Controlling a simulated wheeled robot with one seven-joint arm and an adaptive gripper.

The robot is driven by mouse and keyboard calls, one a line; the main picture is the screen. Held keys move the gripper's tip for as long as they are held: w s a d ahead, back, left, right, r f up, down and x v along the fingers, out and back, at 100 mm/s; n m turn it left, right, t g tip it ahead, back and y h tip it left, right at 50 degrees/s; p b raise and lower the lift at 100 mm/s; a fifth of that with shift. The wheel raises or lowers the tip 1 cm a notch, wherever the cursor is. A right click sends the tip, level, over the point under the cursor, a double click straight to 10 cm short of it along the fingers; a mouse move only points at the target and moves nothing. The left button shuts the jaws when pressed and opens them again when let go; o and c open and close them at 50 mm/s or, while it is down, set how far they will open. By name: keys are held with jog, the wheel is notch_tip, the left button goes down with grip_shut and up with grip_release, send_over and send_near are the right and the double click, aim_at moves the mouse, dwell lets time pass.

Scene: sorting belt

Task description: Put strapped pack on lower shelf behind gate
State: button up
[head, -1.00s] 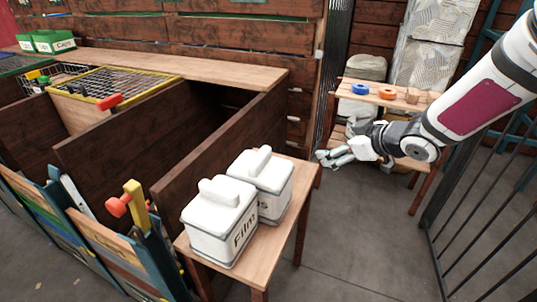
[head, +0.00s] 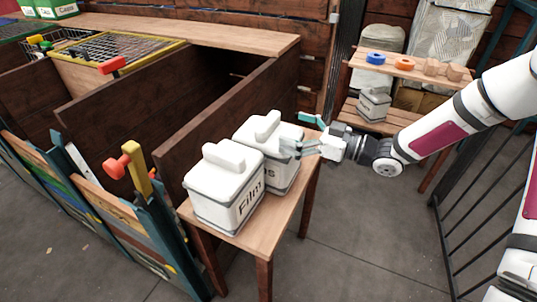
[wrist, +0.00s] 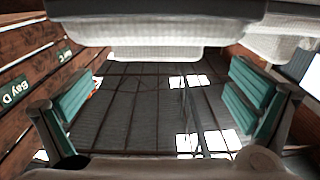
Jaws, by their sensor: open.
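Two white lidded packs with grey bands and raised handles stand on a small wooden table (head: 240,232). The front one is labelled "Film" (head: 225,190). The rear one (head: 268,150) has a partly hidden label ending in "s". In the wrist view, the open gripper (wrist: 160,97) shows a white surface along the top edge.
The upper shelf (head: 390,63) holds a blue ring, an orange ring and wooden pieces. A dark barred gate (head: 470,225) stands at right. Dark wooden bins (head: 130,120) lie left of the table, with a red-knobbed yellow lever (head: 138,180). Floor between table and gate is clear.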

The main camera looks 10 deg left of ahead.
aim_at(274, 122)
jog(key=x, duration=0.7)
jog(key=shift+w, duration=0.15)
jog(key=shift+r, duration=0.1)
jog(key=c, duration=1.7)
